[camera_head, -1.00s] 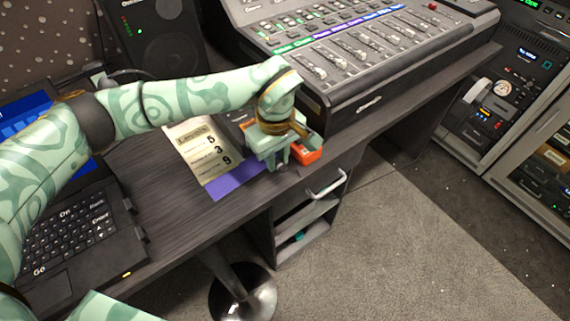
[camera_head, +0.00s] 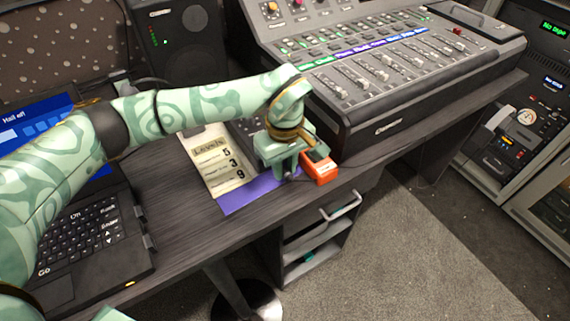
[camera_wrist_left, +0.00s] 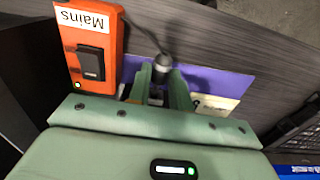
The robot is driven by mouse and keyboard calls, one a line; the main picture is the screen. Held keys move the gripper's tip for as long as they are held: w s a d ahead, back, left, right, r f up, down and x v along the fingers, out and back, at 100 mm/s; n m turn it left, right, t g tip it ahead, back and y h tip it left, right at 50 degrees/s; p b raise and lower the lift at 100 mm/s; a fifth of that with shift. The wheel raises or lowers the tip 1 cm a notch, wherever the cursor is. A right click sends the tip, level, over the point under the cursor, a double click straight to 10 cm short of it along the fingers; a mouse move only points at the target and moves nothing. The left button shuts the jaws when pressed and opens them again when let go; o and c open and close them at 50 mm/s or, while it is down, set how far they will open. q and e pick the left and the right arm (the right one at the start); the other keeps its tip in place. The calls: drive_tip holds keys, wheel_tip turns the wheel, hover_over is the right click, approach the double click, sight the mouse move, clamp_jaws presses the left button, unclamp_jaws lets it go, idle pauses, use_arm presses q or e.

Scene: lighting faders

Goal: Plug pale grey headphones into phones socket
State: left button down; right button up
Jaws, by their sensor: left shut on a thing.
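My left gripper (camera_head: 290,172) is low over the front edge of the desk, in front of the mixing console. In the left wrist view its two fingers (camera_wrist_left: 163,85) are shut on a dark grey cylindrical plug (camera_wrist_left: 162,65) with a thin dark cable running up and away from it. I cannot tell what the cable belongs to. The pale grey headphones and a socket marked phones cannot be made out in either view.
An orange Mains switch box (camera_wrist_left: 92,42), also in the head view (camera_head: 320,168), sits right beside the gripper. A levels card (camera_head: 213,165) on purple backing lies beneath. The mixing console (camera_head: 390,70) stands behind, a laptop (camera_head: 80,230) at left.

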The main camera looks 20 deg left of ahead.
use_arm(q)
drive_tip(key=shift+w+a+p, duration=0.15)
drive_tip(key=shift+a+p, duration=0.1)
drive_tip(key=shift+p, duration=0.4)
use_arm(e)
drive_tip(key=shift+w+r, duration=0.35)
drive_tip(key=shift+r, duration=0.25)
idle(0.7)
